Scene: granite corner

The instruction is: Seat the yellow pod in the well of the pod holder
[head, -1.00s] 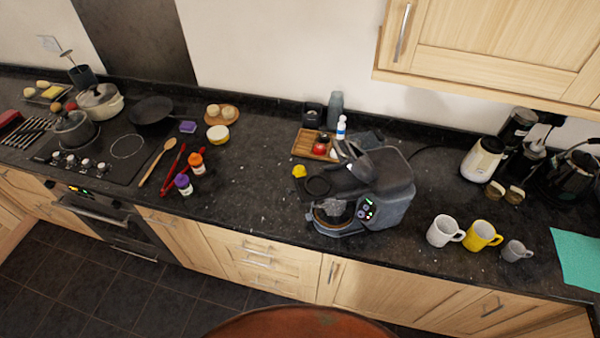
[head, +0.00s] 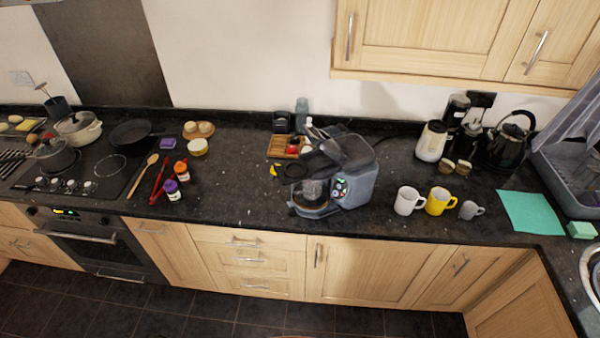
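The small yellow pod (head: 274,170) lies on the dark granite counter, just left of the grey coffee machine (head: 357,186). A dark round part (head: 295,171) sits beside the machine's left side, close to the pod. It may be the pod holder, but it is too small and dark to make out a well. The pod is apart from it. Neither of my grippers shows in the head view.
A wooden tray (head: 276,152) with small red and white items stands behind the pod. A spice jar (head: 181,171) stands to the left. Counter between is clear.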

